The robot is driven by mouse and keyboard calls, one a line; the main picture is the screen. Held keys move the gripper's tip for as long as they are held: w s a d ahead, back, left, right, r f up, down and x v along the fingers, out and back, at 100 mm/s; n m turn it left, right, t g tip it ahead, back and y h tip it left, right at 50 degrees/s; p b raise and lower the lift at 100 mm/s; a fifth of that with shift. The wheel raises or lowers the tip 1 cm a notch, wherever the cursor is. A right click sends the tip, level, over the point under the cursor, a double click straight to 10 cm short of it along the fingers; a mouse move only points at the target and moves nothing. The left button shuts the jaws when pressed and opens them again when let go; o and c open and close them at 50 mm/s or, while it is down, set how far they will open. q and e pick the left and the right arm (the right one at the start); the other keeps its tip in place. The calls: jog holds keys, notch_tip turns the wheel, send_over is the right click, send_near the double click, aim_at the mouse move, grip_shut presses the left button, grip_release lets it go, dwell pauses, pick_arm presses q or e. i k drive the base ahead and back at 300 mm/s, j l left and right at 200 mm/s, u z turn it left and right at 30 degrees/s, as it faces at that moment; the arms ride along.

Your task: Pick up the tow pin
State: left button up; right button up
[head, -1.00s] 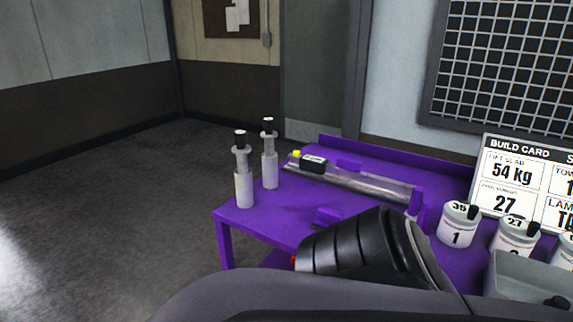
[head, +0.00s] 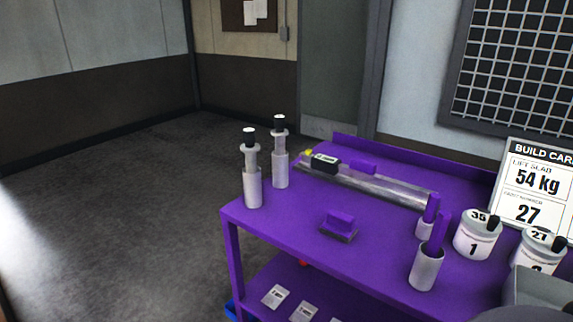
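Two upright pale grey pin-like pieces, each with a flange and a black top, stand at the left end of the purple cart (head: 290,225). The nearer one (head: 252,185) is at the front left, and the farther one (head: 280,160) is behind it to the right. They look like the tow pins, but no readable label confirms this. They stand apart, and nothing holds them. Neither of my grippers shows in this view.
A long metal bar (head: 385,185) with a black display lies along the back. A build card (head: 535,185) stands at right. Floor left is clear.

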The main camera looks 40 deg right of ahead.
aim_at(249, 147)
jog(key=z, duration=0.9)
